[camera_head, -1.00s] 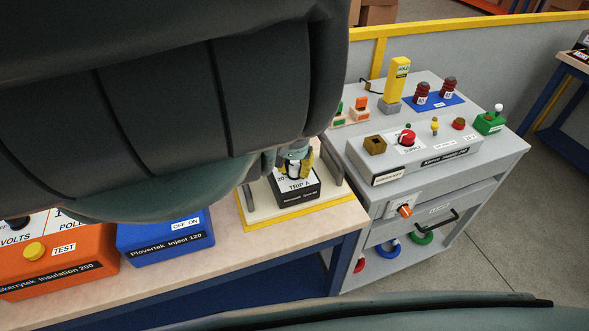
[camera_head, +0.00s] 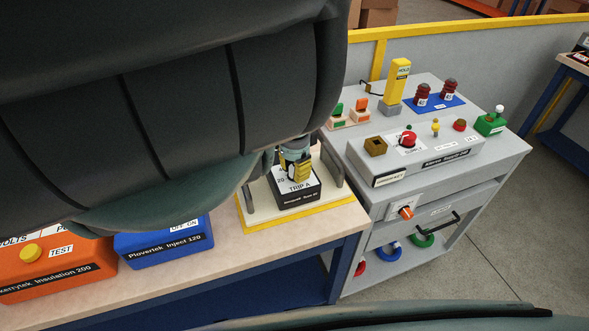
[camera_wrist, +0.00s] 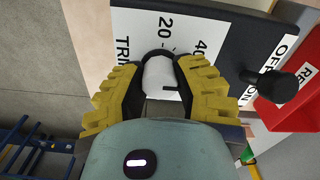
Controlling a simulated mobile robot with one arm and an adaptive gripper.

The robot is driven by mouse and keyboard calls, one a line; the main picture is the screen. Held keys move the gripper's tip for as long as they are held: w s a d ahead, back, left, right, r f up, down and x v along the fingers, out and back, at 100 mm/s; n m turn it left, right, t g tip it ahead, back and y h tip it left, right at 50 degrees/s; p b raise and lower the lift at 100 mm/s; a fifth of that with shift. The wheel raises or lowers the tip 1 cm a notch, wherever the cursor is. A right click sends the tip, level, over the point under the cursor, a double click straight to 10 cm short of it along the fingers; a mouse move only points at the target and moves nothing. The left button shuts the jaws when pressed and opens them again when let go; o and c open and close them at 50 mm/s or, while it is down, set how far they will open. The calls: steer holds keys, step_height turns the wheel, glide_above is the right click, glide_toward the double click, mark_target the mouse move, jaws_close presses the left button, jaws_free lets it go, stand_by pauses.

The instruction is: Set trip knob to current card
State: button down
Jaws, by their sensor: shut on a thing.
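The trip unit, a dark box labelled TRIP A (camera_head: 300,196), sits on a cream stand with yellow edging at the end of the bench. Its trip knob (camera_wrist: 160,76) is pale with a dark mark; the dial reads 20 and 40 beside it. My gripper (camera_head: 298,170) comes down on the unit from above. In the wrist view its yellow fingers (camera_wrist: 165,88) are shut on the knob, one on each side. The head view hides most of the knob behind a finger. I cannot make out a current card in either view.
The wrist view shows a black knob (camera_wrist: 276,85) at OFF/ON and a red block (camera_wrist: 292,108) nearby. Left of the stand are blue (camera_head: 165,242) and orange (camera_head: 55,270) testers. A grey cart (camera_head: 450,190) with controls stands to the right. My arm covers the upper left.

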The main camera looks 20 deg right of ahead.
mark_target(294, 167)
steer(key=shift+w, duration=0.1)
stand_by(0.3)
steer(key=c, duration=0.6)
jaws_free()
steer(key=shift+c, duration=0.2)
steer(key=shift+r, duration=0.1)
step_height(294, 167, up, 5)
steer(key=shift+r, duration=1.15)
